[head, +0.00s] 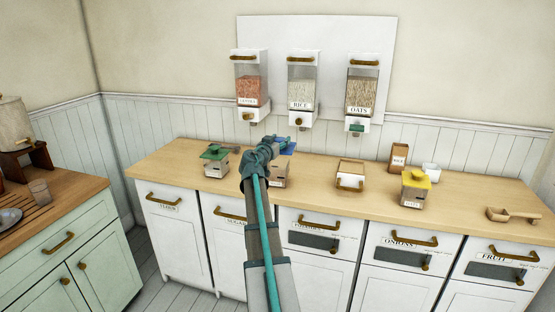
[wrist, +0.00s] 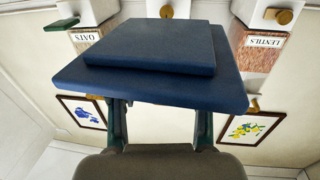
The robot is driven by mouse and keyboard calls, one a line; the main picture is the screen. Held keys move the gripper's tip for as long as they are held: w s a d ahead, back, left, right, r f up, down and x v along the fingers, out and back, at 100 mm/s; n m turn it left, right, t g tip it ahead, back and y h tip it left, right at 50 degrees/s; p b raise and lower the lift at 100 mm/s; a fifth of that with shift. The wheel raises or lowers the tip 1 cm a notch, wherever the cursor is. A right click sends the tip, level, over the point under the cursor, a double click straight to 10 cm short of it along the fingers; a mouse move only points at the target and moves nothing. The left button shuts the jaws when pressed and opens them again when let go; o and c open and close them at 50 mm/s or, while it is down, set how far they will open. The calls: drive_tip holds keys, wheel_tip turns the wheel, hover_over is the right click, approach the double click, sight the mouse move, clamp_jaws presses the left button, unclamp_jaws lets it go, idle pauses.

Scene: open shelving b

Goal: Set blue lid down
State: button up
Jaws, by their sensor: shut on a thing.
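The blue lid (wrist: 150,50) is a flat square plate with a smaller raised square on it. It fills the upper middle of the wrist view, and my gripper (wrist: 160,122) is shut on its near part. In the head view a strip of the blue lid (head: 289,149) shows beside my gripper (head: 279,143), above the counter. A wooden box (head: 278,176) stands on the counter below it, partly hidden by my arm. I cannot tell whether lid and box touch.
A green-lidded box (head: 214,161) stands left on the counter (head: 165,162). To the right are an open-fronted box (head: 350,175), a yellow-lidded box (head: 415,188), a brown packet (head: 398,157), a white cup (head: 429,172) and a scoop (head: 512,215). Dispensers (head: 303,88) hang behind. Bare counter lies between.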

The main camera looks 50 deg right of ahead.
drive_tip(key=w+d+f+p, duration=0.3)
drive_tip(key=w+d+f, duration=0.5)
drive_tip(key=f, duration=0.3)
drive_tip(key=shift+w+d+f, duration=0.15)
drive_tip(key=shift+d+f, duration=0.25)
drive_tip(key=shift+d, duration=0.25)
drive_tip(key=shift+f, duration=0.2)
drive_tip(key=o, duration=1.3)
drive_tip(key=shift+r+p, duration=0.2)
drive_tip(key=shift+p, duration=0.95)
